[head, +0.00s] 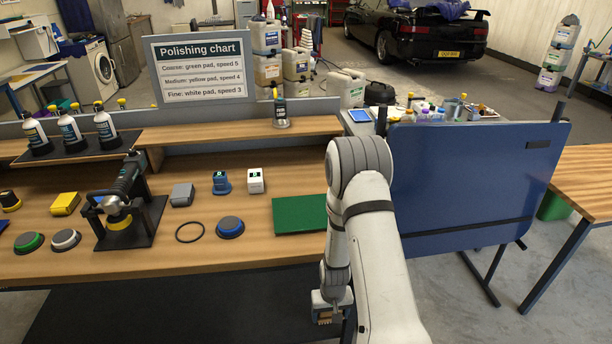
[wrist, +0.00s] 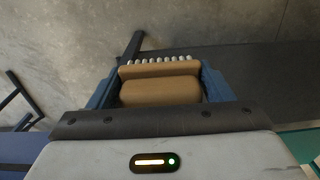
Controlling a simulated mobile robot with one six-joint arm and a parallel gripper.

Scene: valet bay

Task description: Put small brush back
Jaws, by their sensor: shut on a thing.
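The small brush (wrist: 160,90) has a tan wooden body and a row of white bristle tufts along its far edge. My gripper (wrist: 157,80) is shut on it, with one blue-grey finger on each side, in the wrist view. In the head view my gripper (head: 330,308) hangs low in front of the bench's front edge, left of my arm's lower links. The brush is too small and too covered there to make out clearly.
The wooden bench (head: 270,244) holds a polisher on a black stand (head: 145,222), several pads, a yellow block (head: 65,204) and a green mat (head: 299,213). A blue panel (head: 475,180) stands right of my arm. Concrete floor is open at the lower right.

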